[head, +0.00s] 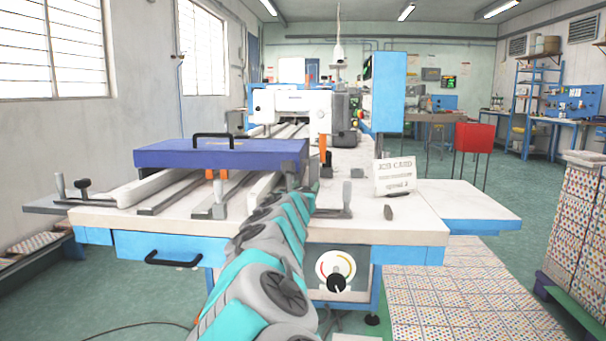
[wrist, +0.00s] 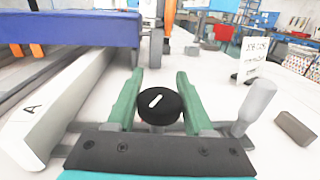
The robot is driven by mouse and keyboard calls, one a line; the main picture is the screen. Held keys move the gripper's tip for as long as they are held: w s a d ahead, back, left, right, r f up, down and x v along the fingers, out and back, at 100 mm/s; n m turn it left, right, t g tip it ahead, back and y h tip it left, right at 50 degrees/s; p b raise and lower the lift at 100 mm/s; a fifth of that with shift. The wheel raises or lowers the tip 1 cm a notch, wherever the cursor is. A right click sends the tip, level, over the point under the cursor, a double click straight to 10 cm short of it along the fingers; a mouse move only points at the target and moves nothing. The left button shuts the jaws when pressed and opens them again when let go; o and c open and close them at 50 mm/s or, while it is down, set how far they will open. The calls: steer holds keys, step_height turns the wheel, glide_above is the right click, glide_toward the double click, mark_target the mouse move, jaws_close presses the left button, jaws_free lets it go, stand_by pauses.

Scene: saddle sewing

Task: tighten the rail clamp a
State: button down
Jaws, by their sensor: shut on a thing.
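The rail clamp knob (wrist: 158,106) is round and black with a white mark on top, in the lower middle of the wrist view. My gripper's green fingers (wrist: 160,84) stand on either side of it and are shut on it. A pale rail (wrist: 62,108) lettered A runs along the left of the knob. A grey lever handle (wrist: 252,106) stands upright to its right and also shows in the head view (head: 347,194). In the head view my arm reaches over the table, and my gripper (head: 291,184) is partly hidden, with the knob behind it.
A blue-purple panel (head: 220,153) with a black handle lies across the rails. A job card (head: 394,178) stands on the white tabletop (head: 424,228), with a small grey-brown block (head: 389,213) before it. Another black knob (head: 82,184) is at far left. A dial (head: 336,272) is on the front.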

steer(key=m+h+p, duration=0.1)
steer(key=m+h, duration=0.1)
steer(key=h, duration=0.1)
steer(key=shift+d+g+h+p, duration=0.1)
steer(key=shift+g+h+p, duration=0.2)
steer(key=shift+g+p, duration=0.1)
steer(key=m+h, duration=0.1)
steer(key=m+g+h, duration=0.1)
steer(key=h, duration=0.1)
steer(key=shift+s+d+f+m+g, duration=0.1)
steer(key=shift+s+d+m+g, duration=0.05)
steer(key=shift+d+m+g, duration=0.2)
steer(key=shift+s+d+m+g+h, duration=0.1)
steer(key=shift+d+m+g+h, duration=0.1)
steer(key=shift+m+g+h, duration=0.6)
steer(key=shift+s+d+m+g+h, duration=0.15)
steer(key=shift+m+g+h, duration=0.45)
steer(key=shift+h, duration=0.4)
steer(key=shift+s+d+m+g+h, duration=0.1)
steer(key=shift+d+m+g+h, duration=0.1)
steer(key=shift+m+g+h, duration=0.6)
steer(key=shift+s+g+h, duration=0.1)
steer(key=shift+g+h, duration=0.15)
steer(key=shift+h, duration=0.15)
steer(key=shift+r, duration=0.2)
steer(key=shift+c, duration=1.4)
jaws_free()
steer(key=shift+f, duration=0.1)
